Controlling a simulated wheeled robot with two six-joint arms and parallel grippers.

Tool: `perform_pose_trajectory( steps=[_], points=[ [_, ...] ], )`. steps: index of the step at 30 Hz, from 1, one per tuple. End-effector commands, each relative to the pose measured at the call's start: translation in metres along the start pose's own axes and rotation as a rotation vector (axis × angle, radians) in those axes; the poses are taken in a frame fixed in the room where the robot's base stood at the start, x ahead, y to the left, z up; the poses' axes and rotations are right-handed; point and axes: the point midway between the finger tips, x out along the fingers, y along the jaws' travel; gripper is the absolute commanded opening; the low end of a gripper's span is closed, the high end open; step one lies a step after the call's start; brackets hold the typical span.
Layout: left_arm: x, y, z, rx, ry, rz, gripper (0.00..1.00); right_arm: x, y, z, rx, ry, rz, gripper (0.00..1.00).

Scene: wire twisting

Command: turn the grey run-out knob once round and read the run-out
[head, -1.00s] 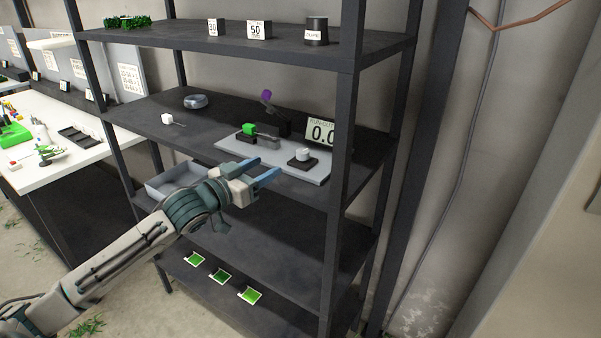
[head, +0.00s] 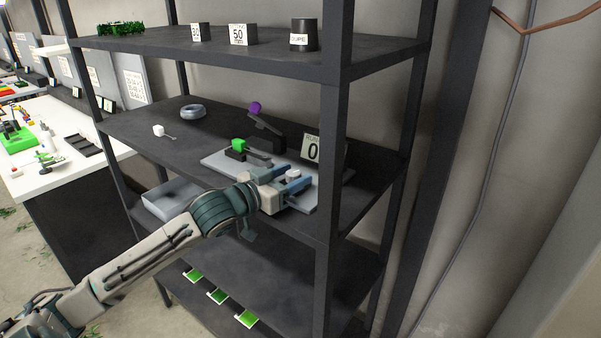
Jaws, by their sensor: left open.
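The grey run-out knob (head: 292,174) is a small light cylinder on the right part of the grey plate (head: 216,162) on the middle shelf. My left gripper (head: 296,177) is open, with its blue fingertips close to the knob, which shows between or just behind them. I cannot tell whether they touch it. The run-out display (head: 312,150) stands behind, partly hidden by the shelf post; only a "0" is readable. A green block (head: 238,144) and a black lever with a purple ball (head: 256,108) are on the plate's left and back. My right gripper is not in view.
The upper shelf (head: 200,45) overhangs. A grey tray (head: 170,200) sits below.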

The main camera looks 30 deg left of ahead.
Motion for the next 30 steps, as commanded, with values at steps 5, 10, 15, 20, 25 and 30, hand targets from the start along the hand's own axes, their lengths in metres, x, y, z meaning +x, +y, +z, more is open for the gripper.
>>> perform_pose_trajectory(
  steps=[5,10,15,20,25,30],
  points=[
    [0.0,0.0,0.0,0.0,0.0,0.0,0.53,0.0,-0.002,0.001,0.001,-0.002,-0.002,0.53],
    [0.0,0.0,0.0,0.0,0.0,0.0,0.31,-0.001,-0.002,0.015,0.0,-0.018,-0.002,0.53],
    [0.0,0.0,0.0,-0.001,-0.001,0.0,0.08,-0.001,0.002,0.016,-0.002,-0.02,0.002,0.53],
    [0.0,0.001,0.0,-0.002,-0.001,-0.014,0.08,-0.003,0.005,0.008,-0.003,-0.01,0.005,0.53],
    [0.001,0.003,-0.002,-0.006,0.0,-0.09,0.08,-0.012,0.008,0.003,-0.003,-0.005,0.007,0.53],
    [0.001,0.004,0.0,-0.006,0.001,-0.184,0.08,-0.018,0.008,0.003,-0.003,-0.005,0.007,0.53]
  ],
)
